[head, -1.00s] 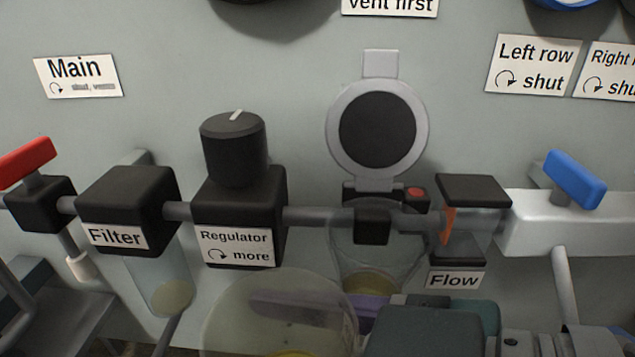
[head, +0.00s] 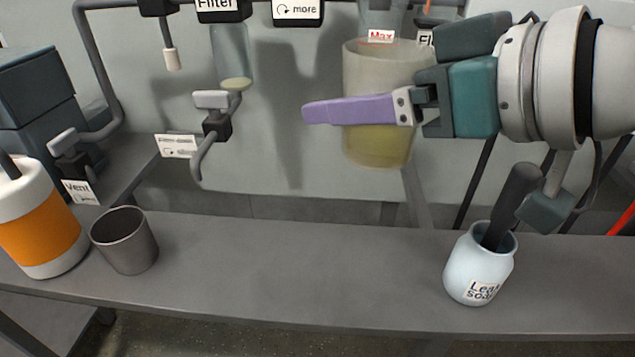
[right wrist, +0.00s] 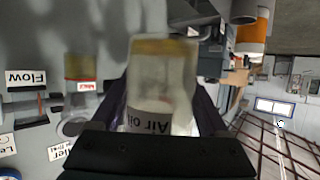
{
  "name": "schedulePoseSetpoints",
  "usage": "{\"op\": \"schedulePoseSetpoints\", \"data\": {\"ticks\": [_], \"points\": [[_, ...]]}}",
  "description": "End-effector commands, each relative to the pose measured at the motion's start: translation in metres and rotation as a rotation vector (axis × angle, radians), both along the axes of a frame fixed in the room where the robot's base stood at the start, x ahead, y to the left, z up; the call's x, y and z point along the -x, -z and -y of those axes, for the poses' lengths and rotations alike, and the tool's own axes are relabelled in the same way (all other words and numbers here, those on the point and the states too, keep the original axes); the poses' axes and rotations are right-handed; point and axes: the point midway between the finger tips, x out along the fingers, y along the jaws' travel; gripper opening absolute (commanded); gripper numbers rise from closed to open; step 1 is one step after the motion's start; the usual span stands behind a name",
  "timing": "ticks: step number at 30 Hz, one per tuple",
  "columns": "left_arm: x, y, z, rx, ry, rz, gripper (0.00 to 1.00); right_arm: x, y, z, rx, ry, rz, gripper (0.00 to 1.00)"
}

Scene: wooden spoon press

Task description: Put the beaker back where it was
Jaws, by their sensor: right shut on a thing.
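The beaker (head: 378,150) is clear, with yellow liquid in its lower part, and looks upright. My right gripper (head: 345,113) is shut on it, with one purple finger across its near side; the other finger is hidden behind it. The beaker is held above the shelf, in front of the wall panel. In the right wrist view the beaker (right wrist: 160,95) sits between the fingers, its label reading "Air oil". A bowl with a red "Max" label (head: 381,37) is behind the beaker's top, mostly hidden. My left gripper is not in view.
The grey shelf (head: 290,270) has a clear middle. On its left stand a metal cup (head: 125,245) and an orange-and-white bottle (head: 40,235). On its right stands a pale "Leak soap" jar (head: 478,270) with a dark handle in it. A drain pipe (head: 205,150) hangs at left.

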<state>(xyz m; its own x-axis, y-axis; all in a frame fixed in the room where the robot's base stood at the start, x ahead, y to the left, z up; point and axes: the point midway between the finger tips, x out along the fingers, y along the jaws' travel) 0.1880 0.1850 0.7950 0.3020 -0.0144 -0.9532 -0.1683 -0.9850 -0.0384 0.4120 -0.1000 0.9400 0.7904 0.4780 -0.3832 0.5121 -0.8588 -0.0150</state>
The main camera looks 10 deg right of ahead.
Motion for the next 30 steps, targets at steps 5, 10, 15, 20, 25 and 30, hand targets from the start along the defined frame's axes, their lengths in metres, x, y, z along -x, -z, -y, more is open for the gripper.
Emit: {"op": "schedulePoseSetpoints", "data": {"ticks": [5, 10, 15, 20, 25, 30], "points": [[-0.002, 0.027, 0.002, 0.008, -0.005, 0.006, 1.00, 0.001, 0.060, -0.001, -0.001, 0.000, -0.007, 0.17], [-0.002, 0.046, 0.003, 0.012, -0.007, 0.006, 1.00, 0.001, 0.104, 0.000, 0.000, 0.000, -0.005, 0.17], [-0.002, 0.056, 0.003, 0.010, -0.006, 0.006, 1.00, 0.001, 0.129, -0.001, 0.000, -0.002, -0.001, 0.17], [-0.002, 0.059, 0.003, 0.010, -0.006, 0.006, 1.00, 0.001, 0.137, -0.001, -0.001, -0.002, 0.000, 0.17], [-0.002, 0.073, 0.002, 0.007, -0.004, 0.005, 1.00, 0.001, 0.162, -0.001, 0.000, -0.001, -0.002, 0.17], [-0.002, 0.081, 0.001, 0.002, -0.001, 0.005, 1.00, 0.001, 0.177, -0.001, 0.001, -0.001, -0.001, 0.17]]}}
